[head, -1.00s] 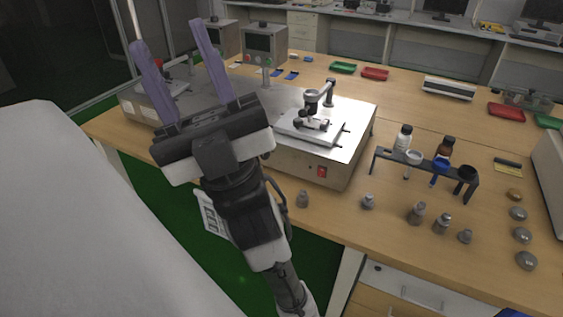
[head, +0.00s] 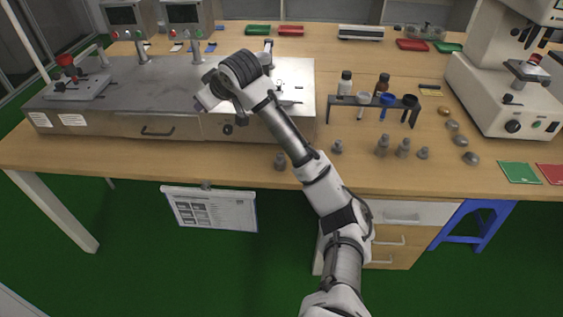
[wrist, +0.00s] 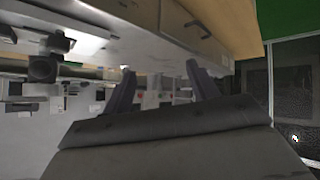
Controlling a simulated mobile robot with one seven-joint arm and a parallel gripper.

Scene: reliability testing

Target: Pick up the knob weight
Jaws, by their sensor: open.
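Several small grey metal weights with knobs stand along the table's front in the head view. I cannot tell which one is the task's knob weight. My gripper is open and empty in the wrist view (wrist: 162,82), its two fingers apart. In the head view the arm's end is over the metal instrument, away from the weights, and the fingers are mostly hidden.
The long metal instrument (head: 160,95) fills the table's left. A dark rack (head: 372,101) with bottles and cups stands behind the weights. Rounded grey pieces (head: 460,140) lie to the right, near a white microscope (head: 490,95). The front table strip (head: 130,160) is clear.

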